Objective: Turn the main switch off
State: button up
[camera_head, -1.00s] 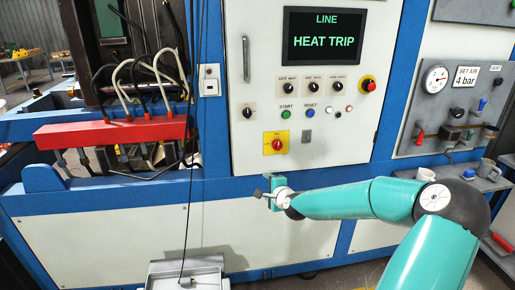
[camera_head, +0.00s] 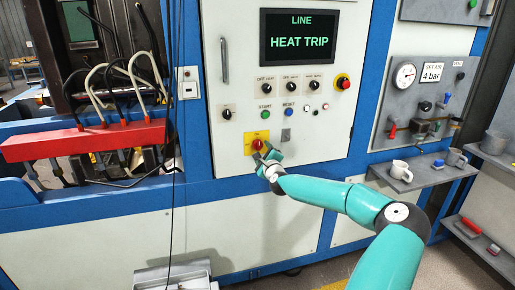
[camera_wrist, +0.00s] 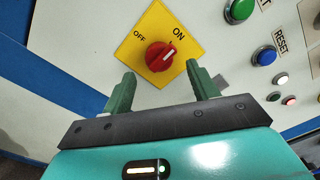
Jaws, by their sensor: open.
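The main switch is a red rotary knob (camera_wrist: 160,57) on a yellow plate (camera_wrist: 138,52) marked OFF and ON. Its white pointer mark is toward the ON side. In the head view, the red knob (camera_head: 258,145) sits low on the white control panel (camera_head: 310,145), partly behind my gripper (camera_head: 267,158). In the wrist view, my gripper (camera_wrist: 162,78) is open and empty. Its two green fingers are spread to either side of the knob's lower edge in the picture. I cannot tell whether they touch the knob or how far they are from the panel.
A green button (camera_wrist: 238,11) and a blue RESET button (camera_wrist: 264,56) are right of the switch. The display (camera_head: 310,35) reads HEAT TRIP. A red emergency button (camera_head: 343,82) is higher right. A red bar (camera_head: 85,139) with cables is left.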

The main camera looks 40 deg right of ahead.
aim_at(260, 147)
jog(key=x, duration=0.5)
jog(key=shift+w+d, duration=0.1)
jog(key=shift+w, duration=0.1)
